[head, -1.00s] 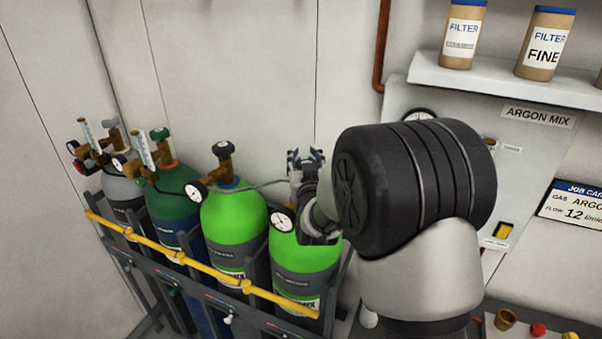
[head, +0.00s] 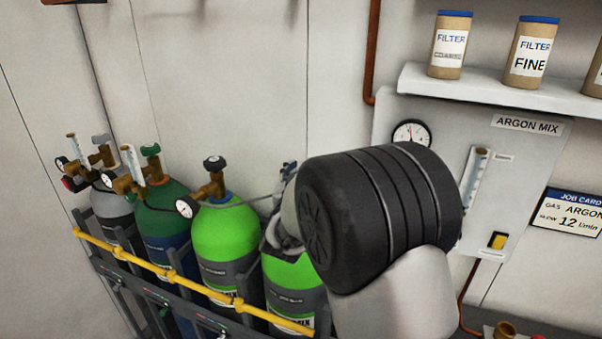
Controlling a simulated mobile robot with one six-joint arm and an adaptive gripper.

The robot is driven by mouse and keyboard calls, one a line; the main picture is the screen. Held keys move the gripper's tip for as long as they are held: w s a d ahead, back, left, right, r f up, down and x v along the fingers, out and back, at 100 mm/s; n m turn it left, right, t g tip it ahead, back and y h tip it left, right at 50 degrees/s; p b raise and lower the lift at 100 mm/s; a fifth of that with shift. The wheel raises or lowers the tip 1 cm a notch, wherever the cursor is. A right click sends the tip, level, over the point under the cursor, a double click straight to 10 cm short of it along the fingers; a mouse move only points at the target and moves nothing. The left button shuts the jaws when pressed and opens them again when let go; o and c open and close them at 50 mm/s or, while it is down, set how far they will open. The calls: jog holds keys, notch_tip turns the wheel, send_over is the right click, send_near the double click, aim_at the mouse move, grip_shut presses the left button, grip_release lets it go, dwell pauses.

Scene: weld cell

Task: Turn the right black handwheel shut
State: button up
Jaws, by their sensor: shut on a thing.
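Two bright green cylinders stand at the right end of the rack. The left one (head: 226,236) has a brass valve with a black handwheel (head: 214,162) on top. The right one (head: 293,276) is partly covered by my arm, and its valve and right black handwheel are hidden. My gripper (head: 288,170) is at the top of the right cylinder, shut on the handwheel there. Only a small part of the gripper shows past my dark arm joint, so the wheel's angle cannot be seen.
A dark green cylinder (head: 163,200) and a grey cylinder (head: 110,201) with regulators stand at the left. A yellow rail (head: 150,266) runs along the front. A wall panel with a gauge (head: 411,134) and a shelf (head: 490,92) with filter cans are at the right.

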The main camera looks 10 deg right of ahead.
jog(key=o, duration=1)
jog(key=shift+s, duration=0.1)
jog(key=v, duration=1.2)
